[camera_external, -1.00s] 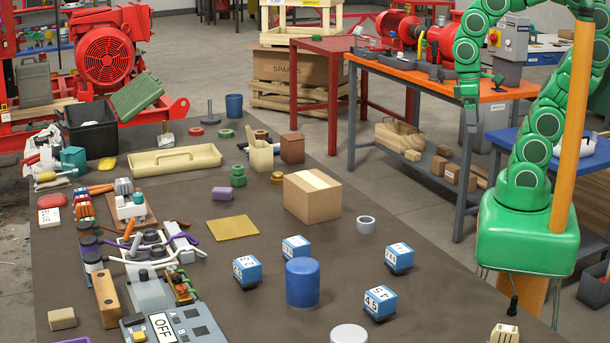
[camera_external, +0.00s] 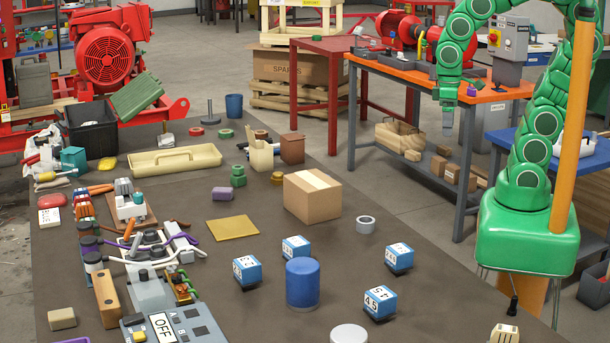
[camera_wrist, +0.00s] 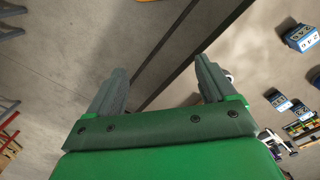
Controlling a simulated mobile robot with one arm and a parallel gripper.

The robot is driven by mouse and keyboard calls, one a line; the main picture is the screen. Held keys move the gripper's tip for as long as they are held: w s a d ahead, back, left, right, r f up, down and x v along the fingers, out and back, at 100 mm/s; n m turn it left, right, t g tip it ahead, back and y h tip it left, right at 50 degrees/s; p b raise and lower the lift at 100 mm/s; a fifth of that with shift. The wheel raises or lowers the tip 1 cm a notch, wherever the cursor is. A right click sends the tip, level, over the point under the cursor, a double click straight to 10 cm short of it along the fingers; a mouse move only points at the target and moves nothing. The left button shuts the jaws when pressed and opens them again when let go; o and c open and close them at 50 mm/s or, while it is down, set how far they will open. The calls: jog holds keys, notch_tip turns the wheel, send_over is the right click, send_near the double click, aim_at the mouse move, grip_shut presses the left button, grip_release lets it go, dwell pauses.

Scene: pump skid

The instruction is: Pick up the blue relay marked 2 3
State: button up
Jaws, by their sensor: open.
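Several blue relays with white number labels stand on the dark table. One at the left (camera_external: 247,271) has a label that looks like 2 and another digit, too small to read surely. Another stands behind (camera_external: 296,248), one at the right (camera_external: 399,258), and one in front reads about 4 5 (camera_external: 380,303). My gripper (camera_external: 447,131) is up in the air beyond the table's right edge, far from the relays. In the wrist view my gripper (camera_wrist: 158,80) has its fingers apart with nothing between them. Blue relays (camera_wrist: 301,37) show at that view's right edge.
A blue cylinder (camera_external: 302,283) stands among the relays. A cardboard box (camera_external: 312,196), a grey ring (camera_external: 366,224) and a white round piece (camera_external: 349,334) are close by. Cables and a control box (camera_external: 165,325) fill the left side. An orange-topped bench (camera_external: 470,94) stands behind my gripper.

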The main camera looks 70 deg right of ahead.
jog(key=w+a+f+n+t+y, duration=0.1)
jog(key=w+a+f+n+t, duration=0.15)
jog(key=w+a, duration=0.55)
jog(key=w+a+f+n+t+y, duration=0.15)
jog(key=w+a+f, duration=0.25)
jog(key=w, duration=0.7)
jog(key=w+a+f+n+t, duration=0.1)
jog(key=w+a+f+t, duration=0.2)
jog(key=w+a, duration=0.55)
jog(key=n+t+y, duration=0.2)
jog(key=n+y, duration=0.2)
jog(key=y, duration=0.4)
send_near(255, 260)
jog(key=x, duration=0.4)
jog(key=shift+w+f, duration=0.1)
jog(key=shift+f, duration=0.1)
jog(key=shift+t, duration=0.3)
jog(key=shift+x, duration=3.9)
jog(key=shift+r, duration=0.1)
jog(key=c, duration=1.1)
jog(key=shift+c, duration=0.2)
